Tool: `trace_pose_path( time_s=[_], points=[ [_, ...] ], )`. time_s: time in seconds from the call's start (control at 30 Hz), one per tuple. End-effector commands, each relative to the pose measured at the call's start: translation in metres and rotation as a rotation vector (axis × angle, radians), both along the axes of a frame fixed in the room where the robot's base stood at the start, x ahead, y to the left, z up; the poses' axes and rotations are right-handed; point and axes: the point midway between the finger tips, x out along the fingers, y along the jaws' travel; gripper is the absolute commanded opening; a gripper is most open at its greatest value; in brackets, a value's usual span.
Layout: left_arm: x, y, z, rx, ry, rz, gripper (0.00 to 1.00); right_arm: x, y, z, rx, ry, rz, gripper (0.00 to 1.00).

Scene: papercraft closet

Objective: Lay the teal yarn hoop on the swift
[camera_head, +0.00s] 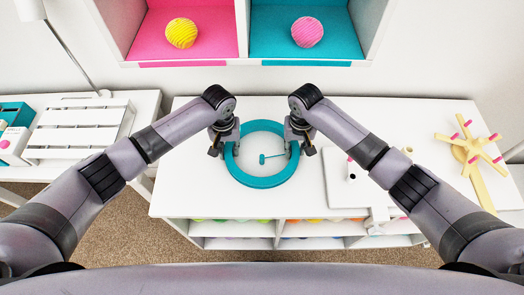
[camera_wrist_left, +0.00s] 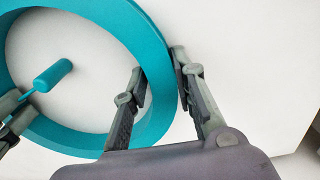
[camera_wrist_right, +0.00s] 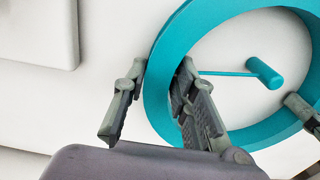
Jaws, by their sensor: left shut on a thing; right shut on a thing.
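The teal yarn hoop (camera_head: 265,181) is level over the white table, near its left part. A thin teal rod with a short teal cylinder (camera_head: 262,159) extends from its right side into the opening. My left gripper (camera_head: 226,143) is shut on the hoop's left rim; the left wrist view shows the rim (camera_wrist_left: 152,128) between the fingers. My right gripper (camera_head: 297,141) is shut on the right rim, with the hoop (camera_wrist_right: 157,92) between its fingers in the right wrist view. The swift (camera_head: 467,151), pale yellow arms with pink pegs, stands at the table's right. Whether the hoop touches the table is unclear.
A white stand (camera_head: 377,205) with a peg lies on the table (camera_head: 200,195) between hoop and swift, partly behind my right arm. A wall shelf (camera_head: 245,63) with a yellow ball (camera_head: 181,33) and pink ball (camera_head: 307,32) is above. A slatted white crate (camera_head: 80,130) is at left.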

Motion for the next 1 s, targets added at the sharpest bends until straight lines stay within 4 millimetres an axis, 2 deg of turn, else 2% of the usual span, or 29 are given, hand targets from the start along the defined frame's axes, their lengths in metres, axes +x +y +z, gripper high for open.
trace_pose_path(
  time_s=[0.3,0.67,1.0],
  points=[
    [0.000,0.000,0.000,0.001,0.000,0.000,0.00,0.000,0.000,0.000,-0.001,0.000,0.000,0.00],
    [0.000,0.001,0.002,0.001,0.000,0.001,0.00,0.000,-0.001,0.002,-0.001,0.000,-0.001,0.00],
    [0.000,0.001,0.031,0.002,0.000,0.001,0.00,0.000,-0.001,0.031,-0.002,0.000,-0.001,0.00]
  ],
)
